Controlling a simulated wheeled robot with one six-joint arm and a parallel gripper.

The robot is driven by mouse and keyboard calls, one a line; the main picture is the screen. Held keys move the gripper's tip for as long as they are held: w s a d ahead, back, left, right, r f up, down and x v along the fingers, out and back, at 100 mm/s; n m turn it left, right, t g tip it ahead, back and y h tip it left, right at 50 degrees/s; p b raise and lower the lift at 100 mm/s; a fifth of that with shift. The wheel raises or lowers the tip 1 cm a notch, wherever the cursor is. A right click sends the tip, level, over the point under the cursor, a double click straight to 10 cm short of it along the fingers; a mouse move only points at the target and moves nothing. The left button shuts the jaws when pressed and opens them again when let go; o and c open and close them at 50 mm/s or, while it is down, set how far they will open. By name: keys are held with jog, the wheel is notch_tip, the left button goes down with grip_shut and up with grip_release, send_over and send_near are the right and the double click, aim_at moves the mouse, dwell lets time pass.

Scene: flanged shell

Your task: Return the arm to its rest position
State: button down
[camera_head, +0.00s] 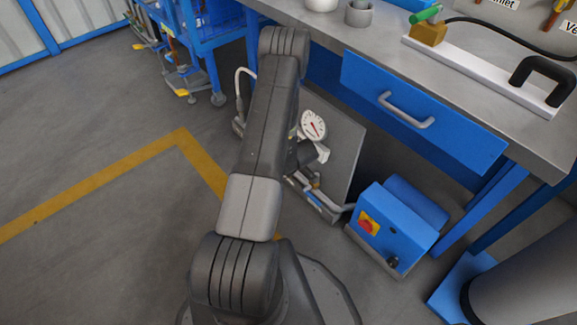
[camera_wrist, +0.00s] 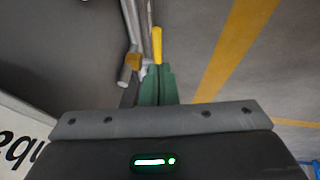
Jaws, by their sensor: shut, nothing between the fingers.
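My arm (camera_head: 262,130) rises from my base at the bottom of the head view and reaches up the middle, past the left end of the workbench. Its folded joint (camera_head: 285,42) shows near the bench edge; the gripper itself is hidden in that view. In the wrist view my gripper (camera_wrist: 157,85) shows at the bottom centre, with two green fingers side by side, shut and empty. A yellow handle (camera_wrist: 157,45) appears just beyond the fingertips; I cannot tell how far behind them it is.
The workbench (camera_head: 465,85) with a blue drawer (camera_head: 425,115) is at right. A round gauge (camera_head: 313,125) and a blue box with a red-and-yellow switch (camera_head: 398,225) stand below. A blue cart (camera_head: 205,40) is behind. Floor with a yellow line (camera_head: 100,180) is open at left.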

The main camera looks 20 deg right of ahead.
jog(key=shift+s+d+r, duration=0.15)
jog(key=shift+s+r, duration=0.95)
jog(key=shift+s, duration=0.05)
jog(key=w+b+x, duration=0.1)
jog(key=b+x, duration=0.3)
jog(key=x, duration=0.9)
jog(key=shift+w+a+r, duration=0.2)
jog(key=shift+w+r, duration=0.15)
jog(key=shift+r, duration=0.05)
